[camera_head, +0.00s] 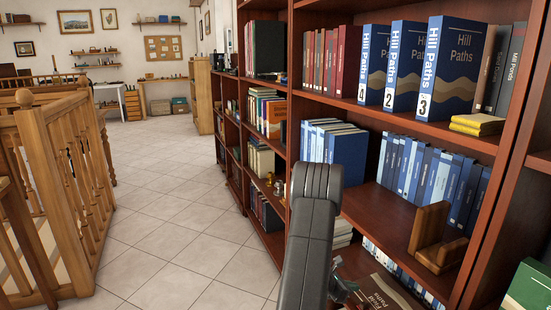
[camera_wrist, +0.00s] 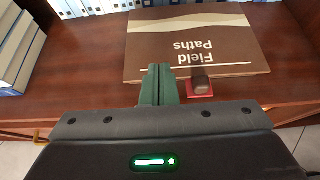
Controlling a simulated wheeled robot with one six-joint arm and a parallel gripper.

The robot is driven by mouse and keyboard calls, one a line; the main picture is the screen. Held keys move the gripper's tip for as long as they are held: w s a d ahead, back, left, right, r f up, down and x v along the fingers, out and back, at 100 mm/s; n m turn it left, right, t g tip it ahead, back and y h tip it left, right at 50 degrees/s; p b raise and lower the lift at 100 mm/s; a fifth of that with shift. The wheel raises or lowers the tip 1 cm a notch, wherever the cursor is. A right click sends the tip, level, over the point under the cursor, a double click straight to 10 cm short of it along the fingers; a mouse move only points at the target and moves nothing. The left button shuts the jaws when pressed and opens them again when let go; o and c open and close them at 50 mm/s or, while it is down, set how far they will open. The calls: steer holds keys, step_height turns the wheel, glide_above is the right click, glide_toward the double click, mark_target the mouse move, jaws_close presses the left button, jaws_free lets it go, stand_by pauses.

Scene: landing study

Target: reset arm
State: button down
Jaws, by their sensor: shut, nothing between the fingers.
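My arm (camera_head: 318,215) rises in the lower middle of the head view, in front of the bookcase, bent over at its top. My gripper (camera_wrist: 161,70) shows in the wrist view with its green fingers shut together and nothing between them. The fingers point toward a brown book titled Field Paths (camera_wrist: 190,35), which lies flat on a wooden shelf (camera_wrist: 85,75). I cannot tell whether the fingertips touch the book. In the head view the gripper is mostly hidden behind my arm.
A small dark-handled block with a red base (camera_wrist: 200,88) is close right of the fingers. Blue Hill Paths books (camera_head: 450,70) stand on the upper shelf. A wooden bookend (camera_head: 430,232) is below. A wooden railing (camera_head: 60,185) is left; tiled floor (camera_head: 165,225) between is clear.

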steer(key=d, duration=0.1)
steer(key=w+d, duration=0.1)
steer(key=d, duration=0.2)
steer(key=shift+w+d+p, duration=0.15)
steer(key=shift+w+p, duration=0.2)
steer(key=shift+a+f, duration=0.3)
steer(key=shift+f, duration=0.1)
steer(key=shift+s, duration=0.1)
steer(key=shift+r, duration=0.15)
